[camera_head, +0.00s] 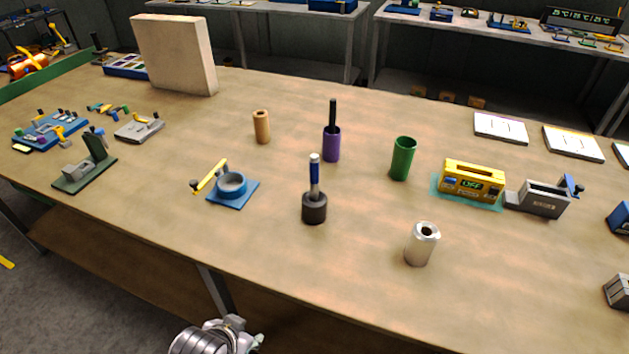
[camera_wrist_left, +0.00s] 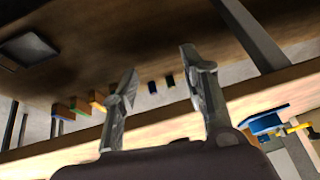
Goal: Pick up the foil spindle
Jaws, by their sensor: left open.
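A silver, hollow cylinder (camera_head: 421,245) stands upright near the front of the bench, right of the middle; it looks like the foil spindle, though no label shows. My left gripper (camera_head: 246,340) is low at the bottom edge of the head view, in front of the bench and well to the left of the cylinder. In the left wrist view the two fingers (camera_wrist_left: 158,72) are spread apart with nothing between them. The silver cylinder cannot be made out in that view. My right gripper is in neither view.
On the bench (camera_head: 150,210) stand a blue-handled tool in a dark base (camera_head: 314,205), a blue ring holder (camera_head: 231,186), a purple cylinder (camera_head: 332,145), a green one (camera_head: 403,160) and a tan one (camera_head: 261,127). A yellow box (camera_head: 472,182) is behind the silver cylinder. The front-left bench is clear.

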